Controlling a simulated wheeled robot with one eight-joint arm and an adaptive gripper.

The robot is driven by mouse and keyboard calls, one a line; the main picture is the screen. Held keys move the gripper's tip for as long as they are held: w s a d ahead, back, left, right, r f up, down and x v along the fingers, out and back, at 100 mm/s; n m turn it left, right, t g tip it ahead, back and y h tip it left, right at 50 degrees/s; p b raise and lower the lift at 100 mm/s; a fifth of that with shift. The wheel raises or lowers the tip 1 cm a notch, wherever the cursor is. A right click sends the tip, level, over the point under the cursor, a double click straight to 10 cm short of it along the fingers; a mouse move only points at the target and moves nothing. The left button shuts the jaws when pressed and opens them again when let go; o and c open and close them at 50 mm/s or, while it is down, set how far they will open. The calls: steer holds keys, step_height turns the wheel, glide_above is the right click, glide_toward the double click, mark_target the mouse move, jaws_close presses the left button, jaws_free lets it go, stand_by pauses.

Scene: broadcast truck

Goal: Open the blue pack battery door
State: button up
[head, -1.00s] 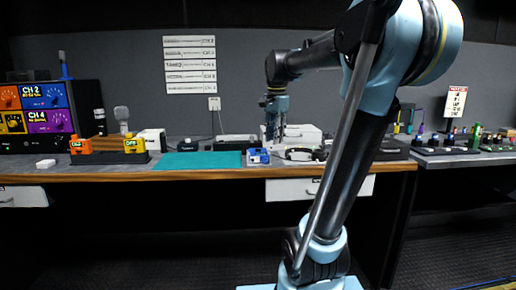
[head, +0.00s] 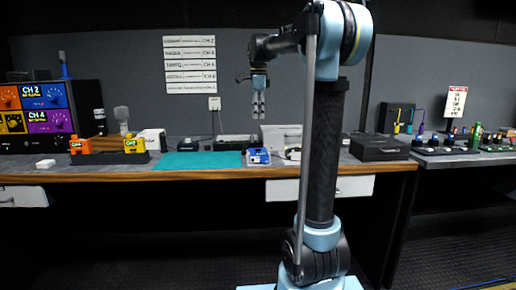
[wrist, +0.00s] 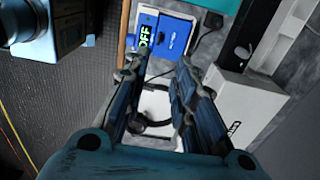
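The blue pack (head: 258,157) sits near the front edge of the workbench, just right of the teal mat.
The teal mat (head: 201,160) lies left of the pack. A dark charger holds an orange pack (head: 81,146) and a yellow pack (head: 134,145) farther left. A white box (head: 278,138) stands behind and right of the blue pack. A black case (head: 380,147) is at the right.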

mark_target(258, 151)
step_height(258, 151, down, 15)
stand_by(0.5)
steer(key=shift+c, duration=0.2)
jaws_close()
